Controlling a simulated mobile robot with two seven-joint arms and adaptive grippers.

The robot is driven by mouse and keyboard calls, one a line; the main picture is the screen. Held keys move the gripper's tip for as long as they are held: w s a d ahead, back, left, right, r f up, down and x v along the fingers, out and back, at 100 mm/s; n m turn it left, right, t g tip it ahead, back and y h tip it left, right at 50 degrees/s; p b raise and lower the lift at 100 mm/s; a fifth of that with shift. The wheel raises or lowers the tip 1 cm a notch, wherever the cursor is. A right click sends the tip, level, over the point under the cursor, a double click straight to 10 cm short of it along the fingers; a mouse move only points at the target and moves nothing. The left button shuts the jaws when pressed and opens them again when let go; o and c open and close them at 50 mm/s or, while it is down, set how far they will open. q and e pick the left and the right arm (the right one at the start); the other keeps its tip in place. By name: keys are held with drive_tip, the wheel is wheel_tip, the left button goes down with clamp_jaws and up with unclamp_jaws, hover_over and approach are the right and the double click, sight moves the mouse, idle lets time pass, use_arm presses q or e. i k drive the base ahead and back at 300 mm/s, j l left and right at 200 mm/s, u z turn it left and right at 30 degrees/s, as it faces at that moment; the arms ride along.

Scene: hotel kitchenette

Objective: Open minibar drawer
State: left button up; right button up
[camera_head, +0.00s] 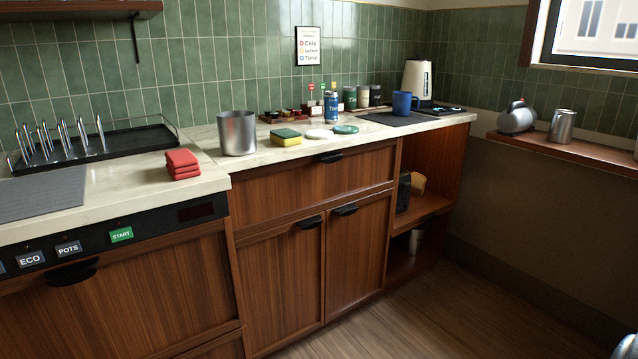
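A wide wooden drawer front (300,187) sits just under the countertop, above two cabinet doors. Its black handle (329,157) is near the top edge. The drawer looks shut, flush with the cabinet. No label names it as the minibar drawer. Neither of my grippers can be made out in the head view, and nothing touches the handle. A small shiny grey piece shows at the bottom right corner; I cannot tell what it is.
Below are two shut doors with black handles (309,222) (345,209). On the counter stand a metal bin (237,133), sponge (286,137), blue can (331,107) and blue mug (402,103). A dishwasher panel (121,235) is at left. The floor (455,310) in front is clear.

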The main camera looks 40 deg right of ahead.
sight(261, 198)
drive_tip(key=l+z, duration=0.2)
drive_tip(key=l, duration=1.3)
drive_tip(key=i, duration=0.05)
